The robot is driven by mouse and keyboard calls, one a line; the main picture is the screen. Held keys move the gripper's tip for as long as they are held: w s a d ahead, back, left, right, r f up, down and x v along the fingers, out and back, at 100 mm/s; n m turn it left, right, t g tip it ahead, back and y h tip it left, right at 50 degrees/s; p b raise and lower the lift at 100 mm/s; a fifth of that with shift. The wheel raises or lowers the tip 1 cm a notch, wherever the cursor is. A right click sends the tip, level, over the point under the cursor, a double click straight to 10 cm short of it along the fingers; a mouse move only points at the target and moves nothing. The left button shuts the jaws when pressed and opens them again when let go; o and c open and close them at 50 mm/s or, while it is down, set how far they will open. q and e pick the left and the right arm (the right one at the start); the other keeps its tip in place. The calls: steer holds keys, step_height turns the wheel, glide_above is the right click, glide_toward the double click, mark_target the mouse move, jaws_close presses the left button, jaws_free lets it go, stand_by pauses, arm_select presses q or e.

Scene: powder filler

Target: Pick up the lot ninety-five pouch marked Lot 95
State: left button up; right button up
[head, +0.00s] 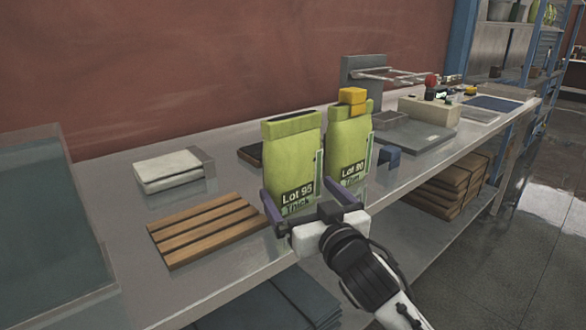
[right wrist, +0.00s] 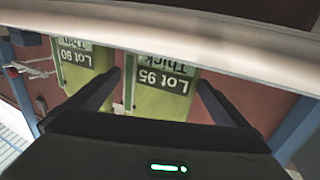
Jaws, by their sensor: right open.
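The Lot 95 pouch (head: 291,155) is green with a folded top and a dark label reading "Lot 95 Thick". It stands upright on the metal bench. My right gripper (head: 306,198) is open in front of its lower part, with one finger at each side. In the right wrist view the Lot 95 pouch (right wrist: 165,98) appears upside down between the fingertips (right wrist: 160,85). I cannot tell whether the fingers touch it. My left gripper is not in view.
A similar Lot 90 pouch (head: 348,145), with a yellow clip (head: 352,98) on top, stands close on the right. A wooden slatted rack (head: 205,229) and a folded white cloth (head: 170,171) lie on the left. A blue bracket (head: 389,156) sits right of the pouches.

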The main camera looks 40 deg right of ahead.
steer(key=shift+x, duration=0.8)
steer(key=shift+c, duration=0.9)
steer(key=c, duration=0.7)
steer(key=shift+r, duration=0.1)
steer(key=shift+c, duration=0.2)
steer(key=shift+r, duration=0.1)
